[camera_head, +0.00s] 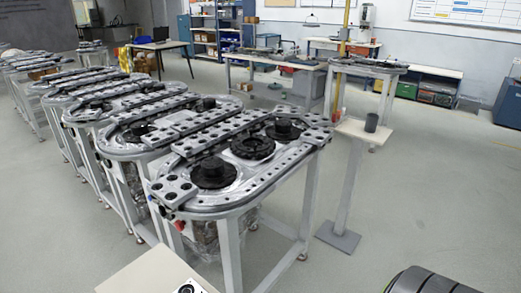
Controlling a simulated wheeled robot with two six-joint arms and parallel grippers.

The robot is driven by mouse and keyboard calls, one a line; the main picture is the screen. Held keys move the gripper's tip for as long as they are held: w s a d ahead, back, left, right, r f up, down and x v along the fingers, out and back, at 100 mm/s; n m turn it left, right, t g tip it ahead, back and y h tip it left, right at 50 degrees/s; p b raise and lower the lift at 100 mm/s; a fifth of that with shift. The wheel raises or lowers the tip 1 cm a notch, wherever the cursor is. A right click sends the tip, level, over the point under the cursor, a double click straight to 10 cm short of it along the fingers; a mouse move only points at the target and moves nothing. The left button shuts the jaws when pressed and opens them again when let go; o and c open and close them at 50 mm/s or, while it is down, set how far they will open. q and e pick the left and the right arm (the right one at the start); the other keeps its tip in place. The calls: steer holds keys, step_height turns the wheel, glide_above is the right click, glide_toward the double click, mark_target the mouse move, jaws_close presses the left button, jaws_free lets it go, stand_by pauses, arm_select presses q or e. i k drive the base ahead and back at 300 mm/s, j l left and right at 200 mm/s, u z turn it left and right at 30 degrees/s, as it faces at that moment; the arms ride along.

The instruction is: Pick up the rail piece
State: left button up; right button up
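The nearest ring-track table (228,205) stands left of centre, with an oval track on its top. Grey bars with rows of dark holes, which look like rail pieces (222,132), lie along its far side. A short grey block with holes (175,190) sits at its near left end, and another (316,137) at its right end. I cannot tell which is the task's rail piece. Black round discs (252,147) sit inside the track. Neither of my grippers shows in the head view.
Similar track tables (90,98) line up behind, to the left. A small pedestal (352,131) with a dark cup (371,121) stands right of the track. A beige surface (140,275) is at bottom left, a dark rounded object (430,281) at bottom right.

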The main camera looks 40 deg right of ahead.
mark_target(294, 158)
steer(key=z, duration=1.6)
